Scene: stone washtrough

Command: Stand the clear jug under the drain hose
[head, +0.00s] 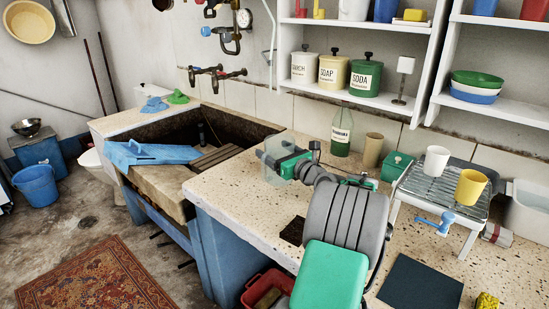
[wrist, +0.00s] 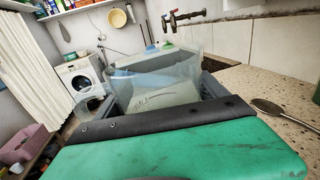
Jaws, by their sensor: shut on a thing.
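The clear jug (head: 276,171) is see-through and held in my gripper (head: 287,160), above the counter by the trough's right end. In the wrist view the jug (wrist: 165,80) fills the space between the grey fingers of my gripper (wrist: 165,103). The gripper is shut on it. The stone trough (head: 160,183) lies to the left of the jug, with a wooden slatted rack (head: 215,158) in it. A thin dark upright piece (head: 201,134) shows at the trough's back; I cannot tell whether it is the drain hose.
A blue cloth (head: 150,153) lies over the trough's front edge. A green-filled bottle (head: 341,133) and a tan cup (head: 373,150) stand behind my gripper. A wire rack (head: 445,188) with two mugs is at right. A spoon (wrist: 285,114) lies on the counter.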

